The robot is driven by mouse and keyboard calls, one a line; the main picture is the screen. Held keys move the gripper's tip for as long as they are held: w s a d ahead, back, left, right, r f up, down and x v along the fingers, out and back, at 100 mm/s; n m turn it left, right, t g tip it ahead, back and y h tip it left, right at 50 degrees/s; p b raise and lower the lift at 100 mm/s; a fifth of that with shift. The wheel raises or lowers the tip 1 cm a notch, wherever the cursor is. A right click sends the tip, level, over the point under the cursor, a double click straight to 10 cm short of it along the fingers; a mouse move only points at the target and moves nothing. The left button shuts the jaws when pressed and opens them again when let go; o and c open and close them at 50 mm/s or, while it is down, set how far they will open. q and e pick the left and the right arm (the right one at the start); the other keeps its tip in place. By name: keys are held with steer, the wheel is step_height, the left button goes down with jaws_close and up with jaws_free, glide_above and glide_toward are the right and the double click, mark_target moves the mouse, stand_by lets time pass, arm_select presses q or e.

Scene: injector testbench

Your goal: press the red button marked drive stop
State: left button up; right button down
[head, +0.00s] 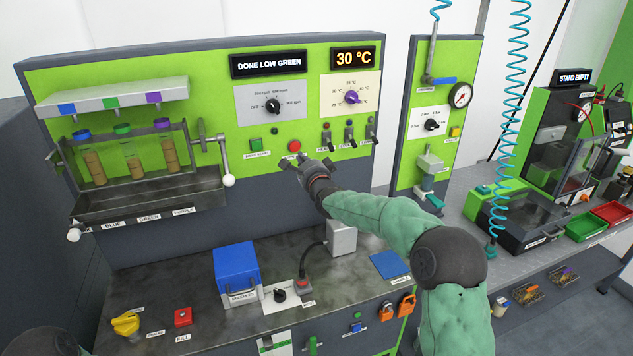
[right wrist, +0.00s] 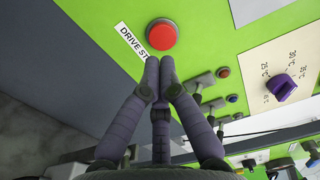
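The red drive stop button (head: 294,146) is on the green panel, below the speed dial. In the right wrist view the round red button (right wrist: 162,34) stands out from the panel, with the label "DRIVE ST…" (right wrist: 133,42) beside it, partly hidden by a finger. My right gripper (head: 301,162) is just in front of and below the button in the head view. In the right wrist view its fingertips (right wrist: 160,62) are together, with nothing between them, just below the button's edge. I cannot tell whether they touch it. My left gripper is not in view.
A green button (head: 256,144) sits left of the red one. Small toggle levers (head: 349,135) are to its right. A purple knob (head: 352,97) is above. The display (head: 269,63) reads "DONE LOW GREEN". A blue box (head: 236,263) stands on the bench below.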

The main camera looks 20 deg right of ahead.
steer(key=s, duration=0.8)
steer(key=shift+s+d+f, duration=0.15)
steer(key=shift+s+f, duration=0.05)
stand_by(0.6)
